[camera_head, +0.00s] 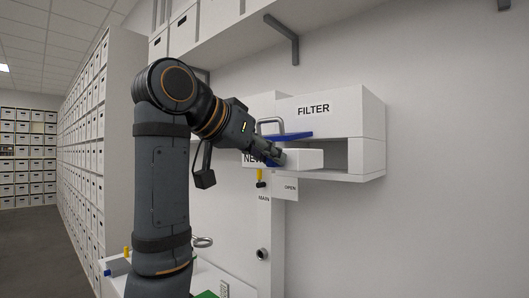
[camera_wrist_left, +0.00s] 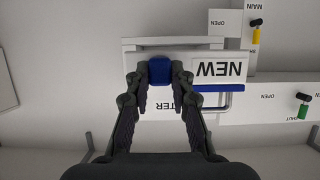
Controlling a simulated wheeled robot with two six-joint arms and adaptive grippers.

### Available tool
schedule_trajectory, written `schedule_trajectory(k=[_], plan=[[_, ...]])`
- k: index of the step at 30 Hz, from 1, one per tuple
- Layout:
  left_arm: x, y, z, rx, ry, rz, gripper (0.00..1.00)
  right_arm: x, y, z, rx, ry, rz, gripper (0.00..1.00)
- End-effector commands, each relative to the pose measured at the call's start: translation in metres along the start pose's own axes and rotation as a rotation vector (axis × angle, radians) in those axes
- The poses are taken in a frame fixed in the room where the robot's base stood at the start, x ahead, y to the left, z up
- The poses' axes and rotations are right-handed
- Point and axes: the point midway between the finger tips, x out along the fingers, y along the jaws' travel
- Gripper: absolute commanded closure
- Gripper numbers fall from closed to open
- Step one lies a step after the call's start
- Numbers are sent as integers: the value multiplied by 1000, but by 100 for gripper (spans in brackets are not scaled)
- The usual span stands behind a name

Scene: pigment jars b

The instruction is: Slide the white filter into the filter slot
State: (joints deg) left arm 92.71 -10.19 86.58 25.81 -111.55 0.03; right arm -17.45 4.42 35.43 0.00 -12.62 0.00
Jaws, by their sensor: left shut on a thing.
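The white filter (camera_head: 304,158) is a flat box at the filter housing. My left gripper (camera_head: 279,157) is shut on its blue grip, which shows between the fingers in the left wrist view (camera_wrist_left: 159,70). The housing (camera_head: 361,112) is white, labelled FILTER, with the open slot (camera_head: 357,154) below the label. The filter lies level in front of the slot's left part; I cannot tell whether its far edge is inside. My gripper hides part of its near side. My right gripper is not in view.
A NEW label (camera_wrist_left: 220,69) stands beside the grip, with a blue strip (camera_wrist_left: 218,88) along it. A grey bar handle (camera_head: 270,125) and blue plate (camera_head: 291,136) sit above the filter. Below hang a yellow valve lever (camera_head: 260,174) and OPEN sign (camera_head: 290,188).

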Motion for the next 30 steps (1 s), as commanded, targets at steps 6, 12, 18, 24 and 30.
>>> schedule_trajectory(k=[6,12,18,24,30], plan=[[24,0,-10,0,0,1,100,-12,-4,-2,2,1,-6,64],[47,0,-17,0,0,1,100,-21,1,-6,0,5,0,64],[69,0,-25,0,0,1,100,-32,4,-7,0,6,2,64],[91,1,-33,1,0,1,100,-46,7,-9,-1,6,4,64],[113,0,-40,1,0,0,100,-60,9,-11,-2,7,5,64]])
